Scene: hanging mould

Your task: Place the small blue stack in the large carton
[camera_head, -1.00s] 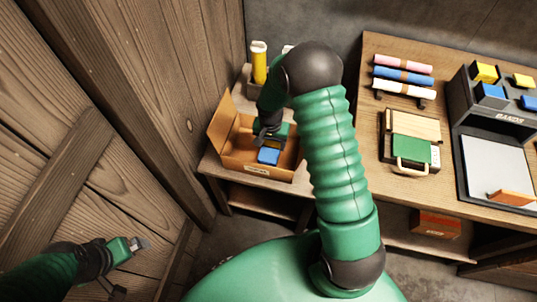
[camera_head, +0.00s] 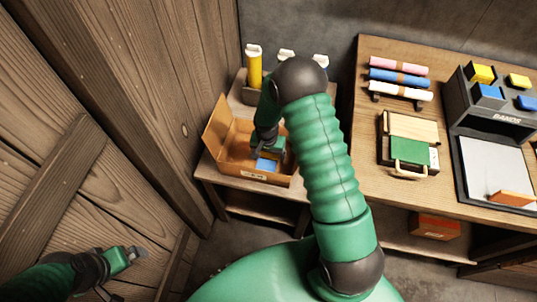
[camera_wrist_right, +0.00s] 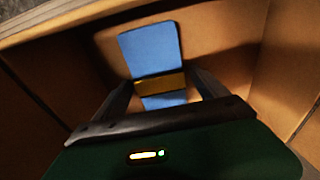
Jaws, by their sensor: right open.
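The small blue stack (camera_head: 265,165), with a yellow band around it, lies inside the large open carton (camera_head: 218,125) in the head view. In the right wrist view the blue stack (camera_wrist_right: 150,45) rests at the bottom of the carton (camera_wrist_right: 225,30). My right gripper (camera_head: 266,151) is down in the carton; in the wrist view its open fingers (camera_wrist_right: 163,90) stand on either side of the stack near the band. Whether they touch it I cannot tell. My left gripper (camera_head: 122,272) is open and empty at the lower left, in front of the wooden wall.
The workbench (camera_head: 350,140) to the right holds coloured rolls (camera_head: 400,76), a green-and-wood case (camera_head: 410,148) and a dark band holder (camera_head: 500,115). The wooden wall (camera_head: 130,110) closes off the left.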

